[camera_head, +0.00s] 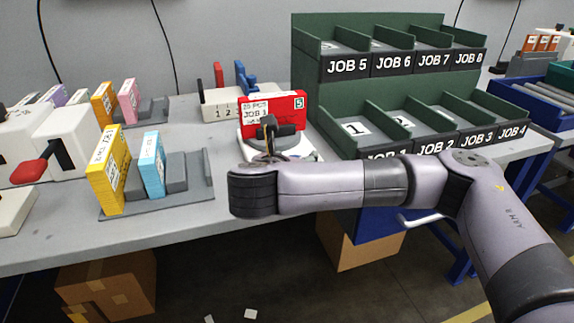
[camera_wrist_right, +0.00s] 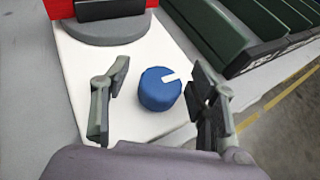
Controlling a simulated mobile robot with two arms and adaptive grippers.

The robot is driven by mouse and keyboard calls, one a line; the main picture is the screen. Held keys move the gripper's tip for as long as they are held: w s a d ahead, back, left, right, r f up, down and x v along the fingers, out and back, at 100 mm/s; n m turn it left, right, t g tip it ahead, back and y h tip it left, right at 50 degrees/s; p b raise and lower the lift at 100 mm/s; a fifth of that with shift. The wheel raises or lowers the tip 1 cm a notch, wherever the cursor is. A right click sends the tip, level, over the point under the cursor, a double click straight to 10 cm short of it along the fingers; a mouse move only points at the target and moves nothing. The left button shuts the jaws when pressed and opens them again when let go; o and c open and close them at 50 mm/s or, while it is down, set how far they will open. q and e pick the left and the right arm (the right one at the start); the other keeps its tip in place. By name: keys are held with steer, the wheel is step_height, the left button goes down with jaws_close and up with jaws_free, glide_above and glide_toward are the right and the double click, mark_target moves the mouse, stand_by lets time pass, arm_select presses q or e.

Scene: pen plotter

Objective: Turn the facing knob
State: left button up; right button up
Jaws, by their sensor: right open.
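A blue round knob (camera_wrist_right: 160,90) with a white pointer mark stands on the white base (camera_wrist_right: 85,70) of the plotter in the right wrist view. My right gripper (camera_wrist_right: 158,102) is open, with one finger to each side of the knob and a gap on both sides. In the head view my right wrist hides the knob, and my right gripper (camera_head: 268,150) shows only in part, in front of the red job card (camera_head: 285,102) on the white plotter (camera_head: 300,150). My left gripper is not in view.
Green job bins (camera_head: 330,110) stand close to the right of the plotter. A grey rack (camera_head: 195,190) with yellow and blue boxes stands to the left, beside a white machine with a red lever (camera_head: 32,168). The grey table (camera_head: 150,235) is clear at its front.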

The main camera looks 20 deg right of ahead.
steer(key=shift+s+a+r, duration=0.5)
steer(key=shift+a, duration=0.2)
steer(key=shift+s+r, duration=0.1)
steer(key=shift+s, duration=0.3)
steer(key=v, duration=0.9)
steer(key=shift+s, duration=0.2)
steer(key=shift+d, duration=0.1)
